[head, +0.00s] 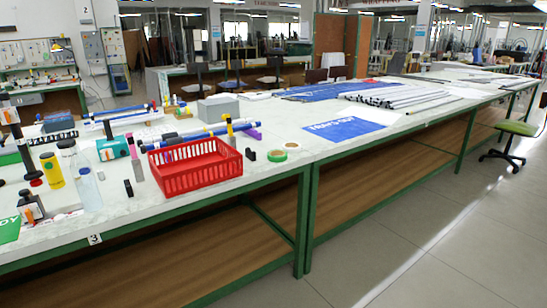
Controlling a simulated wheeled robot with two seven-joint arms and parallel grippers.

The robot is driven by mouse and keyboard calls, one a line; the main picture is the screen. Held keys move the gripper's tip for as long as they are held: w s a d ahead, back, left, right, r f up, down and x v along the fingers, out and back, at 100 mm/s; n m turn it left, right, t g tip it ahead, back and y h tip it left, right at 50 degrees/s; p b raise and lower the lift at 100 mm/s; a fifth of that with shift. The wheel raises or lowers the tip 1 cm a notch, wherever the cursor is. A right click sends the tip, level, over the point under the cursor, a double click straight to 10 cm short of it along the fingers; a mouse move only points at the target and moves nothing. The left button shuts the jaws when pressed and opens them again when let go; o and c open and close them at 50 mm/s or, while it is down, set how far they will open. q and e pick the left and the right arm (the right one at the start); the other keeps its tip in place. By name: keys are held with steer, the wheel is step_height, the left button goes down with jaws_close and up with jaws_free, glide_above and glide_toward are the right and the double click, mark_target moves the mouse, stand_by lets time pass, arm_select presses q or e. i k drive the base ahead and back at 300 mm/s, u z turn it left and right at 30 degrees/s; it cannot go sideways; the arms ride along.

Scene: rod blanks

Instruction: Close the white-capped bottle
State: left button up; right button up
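A clear, pale bottle (90,192) stands upright near the front left of the long table. Neither of my grippers can be made out in the head view.
A red basket (195,181) stands to the right of the bottles. Blue and white rods (190,135), small blocks and a green tape roll (292,147) lie around it. The white table (130,218) has a bare front strip. Open floor (420,230) lies at right.

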mark_target(81, 169)
steer(key=u, duration=1.1)
steer(key=k, duration=0.5)
steer(key=u, duration=0.15)
steer(key=i, duration=0.55)
